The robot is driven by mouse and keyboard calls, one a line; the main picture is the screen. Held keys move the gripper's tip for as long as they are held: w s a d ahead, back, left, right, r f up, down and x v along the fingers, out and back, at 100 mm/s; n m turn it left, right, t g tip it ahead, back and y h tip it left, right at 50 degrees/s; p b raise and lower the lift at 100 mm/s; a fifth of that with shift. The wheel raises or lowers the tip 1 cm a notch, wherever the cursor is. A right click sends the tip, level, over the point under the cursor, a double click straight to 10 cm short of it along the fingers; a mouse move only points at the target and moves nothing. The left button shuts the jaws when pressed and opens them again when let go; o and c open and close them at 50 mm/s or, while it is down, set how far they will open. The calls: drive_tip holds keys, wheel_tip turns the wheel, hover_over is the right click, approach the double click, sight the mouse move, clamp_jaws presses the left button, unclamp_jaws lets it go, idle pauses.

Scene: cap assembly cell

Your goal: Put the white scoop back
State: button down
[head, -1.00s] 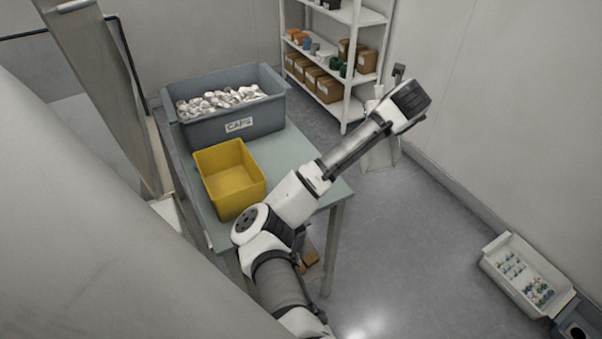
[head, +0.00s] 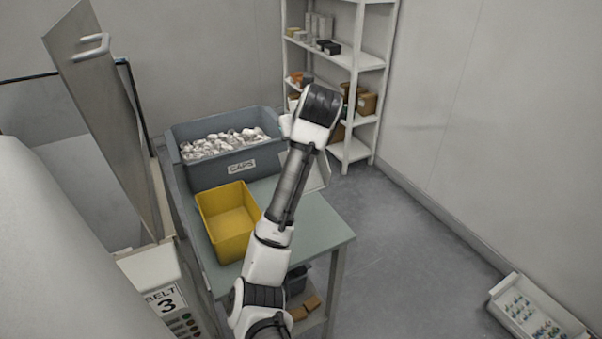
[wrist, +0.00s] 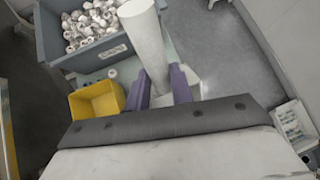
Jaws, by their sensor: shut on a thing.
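The white scoop (wrist: 146,38) is between the two purple fingers of my gripper (wrist: 160,86) in the wrist view, and the fingers are shut on it. My gripper itself is hidden behind my arm there. The grey bin marked CAPS (head: 212,171), full of white caps (head: 225,143), stands on the back of the green table (head: 312,226). The scoop is held over the table beside this bin.
An open yellow bin (head: 207,217) stands in front of the grey bin; it is empty. A loose white cap (wrist: 112,73) lies between them. A white shelf rack (head: 362,95) stands at the back. A white tray of small parts (head: 530,312) is at the lower right. The floor between is clear.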

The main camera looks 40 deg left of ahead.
sight(319, 177)
wheel_tip(319, 177, down, 11)
drive_tip(key=shift+f+p, duration=0.2)
drive_tip(key=shift+p, duration=0.45)
drive_tip(key=shift+f, duration=0.15)
drive_tip(key=c, duration=1.2)
unclamp_jaws()
